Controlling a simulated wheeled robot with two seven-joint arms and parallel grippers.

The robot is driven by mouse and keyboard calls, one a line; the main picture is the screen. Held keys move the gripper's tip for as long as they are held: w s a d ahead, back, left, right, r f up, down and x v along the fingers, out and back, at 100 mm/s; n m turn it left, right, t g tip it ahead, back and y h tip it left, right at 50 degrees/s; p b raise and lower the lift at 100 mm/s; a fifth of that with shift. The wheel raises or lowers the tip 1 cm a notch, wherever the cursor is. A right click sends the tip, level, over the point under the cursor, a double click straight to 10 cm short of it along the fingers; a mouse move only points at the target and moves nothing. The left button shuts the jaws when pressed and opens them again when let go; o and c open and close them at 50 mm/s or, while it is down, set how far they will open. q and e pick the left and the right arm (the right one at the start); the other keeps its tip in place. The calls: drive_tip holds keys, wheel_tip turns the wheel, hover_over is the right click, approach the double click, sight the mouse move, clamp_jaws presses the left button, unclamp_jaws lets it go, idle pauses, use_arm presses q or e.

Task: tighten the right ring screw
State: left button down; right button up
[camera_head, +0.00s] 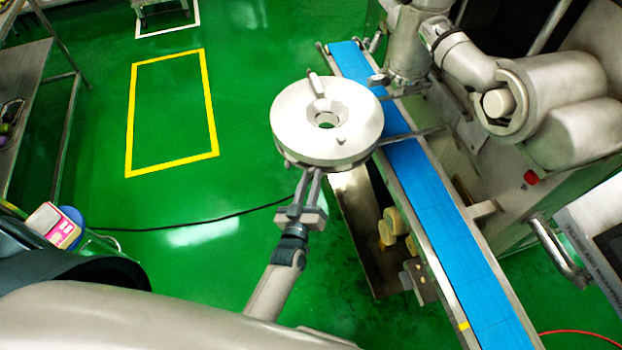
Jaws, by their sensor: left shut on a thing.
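A round pale metal disc (300,107) with a funnel-like hole in its middle shows in the head view, left of the blue conveyor. A short bar sits on its far side and a small knob (341,141) on its near right. My left gripper (311,176) reaches up to the disc's near edge from below. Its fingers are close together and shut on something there. The fingertips and what they hold are hidden under the rim, so I cannot tell which part it is. I cannot make out the right ring screw. My right gripper is not in view.
The blue conveyor (433,205) runs along the disc's right side. A thin metal rod (421,133) crosses it near the disc. The bulky metal machine (547,95) with a red button (531,177) stands at right. Green floor (255,60) lies open at left. A dark cable crosses it.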

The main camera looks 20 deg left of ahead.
use_arm(q)
drive_tip(key=shift+f, duration=0.1)
drive_tip(key=c, duration=1.5)
unclamp_jaws()
drive_tip(key=shift+c, duration=0.2)
drive_tip(key=shift+s, duration=0.2)
drive_tip(key=s+d+p, duration=0.1)
drive_tip(key=s+p, duration=0.1)
drive_tip(key=s, duration=1.5)
drive_tip(key=shift+d, duration=0.1)
